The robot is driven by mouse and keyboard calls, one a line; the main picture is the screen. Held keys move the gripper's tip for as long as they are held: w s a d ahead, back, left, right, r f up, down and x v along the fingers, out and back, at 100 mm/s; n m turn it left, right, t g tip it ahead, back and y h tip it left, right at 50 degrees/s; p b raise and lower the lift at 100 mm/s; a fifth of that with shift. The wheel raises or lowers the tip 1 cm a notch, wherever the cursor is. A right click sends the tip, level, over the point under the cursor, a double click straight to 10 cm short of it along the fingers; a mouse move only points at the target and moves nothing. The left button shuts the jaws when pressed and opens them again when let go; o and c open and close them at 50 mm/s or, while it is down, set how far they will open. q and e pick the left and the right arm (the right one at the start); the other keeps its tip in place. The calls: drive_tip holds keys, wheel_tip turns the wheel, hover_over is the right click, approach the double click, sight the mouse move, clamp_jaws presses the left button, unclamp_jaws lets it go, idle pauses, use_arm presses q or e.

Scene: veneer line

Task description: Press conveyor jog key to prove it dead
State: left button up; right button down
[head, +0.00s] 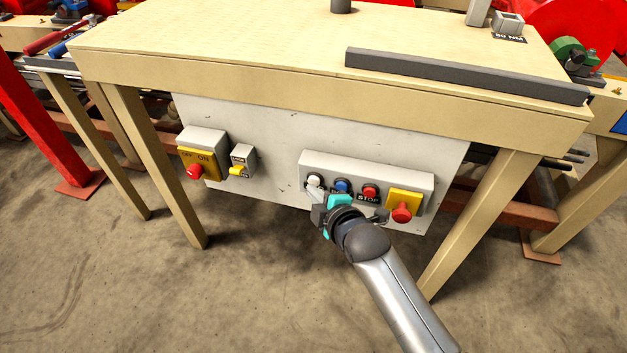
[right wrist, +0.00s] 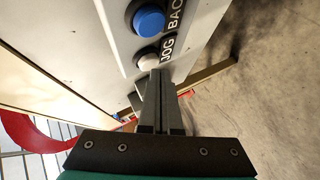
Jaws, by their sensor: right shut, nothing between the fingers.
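The jog key is a white round button (head: 315,180) at the left end of a grey button box (head: 350,166) under the bench. In the right wrist view the white button (right wrist: 148,60) sits beside the label JOG (right wrist: 168,48). My right gripper (head: 312,190) is shut and empty, its tips at the lower edge of the white button. In the right wrist view the shut fingers (right wrist: 160,75) cover part of the button's edge; I cannot tell whether they touch it. My left gripper is not in view.
Beside the white button are a blue button (head: 342,185), a red STOP button (head: 370,192) and a red knob on a yellow plate (head: 402,211). Bench legs (head: 160,170) flank the panel.

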drive_tip(key=shift+w+d, duration=0.1)
drive_tip(key=shift+w, duration=0.3)
idle(0.9)
drive_tip(key=shift+s+a+p, duration=0.25)
drive_tip(key=shift+s+p, duration=0.5)
drive_tip(key=shift+s, duration=0.05)
drive_tip(key=s+p, duration=0.1)
drive_tip(key=s+a+p, duration=0.1)
drive_tip(key=s, duration=0.1)
drive_tip(key=s+p, duration=0.1)
drive_tip(key=shift+s+a, duration=0.3)
drive_tip(key=shift+s, duration=0.1)
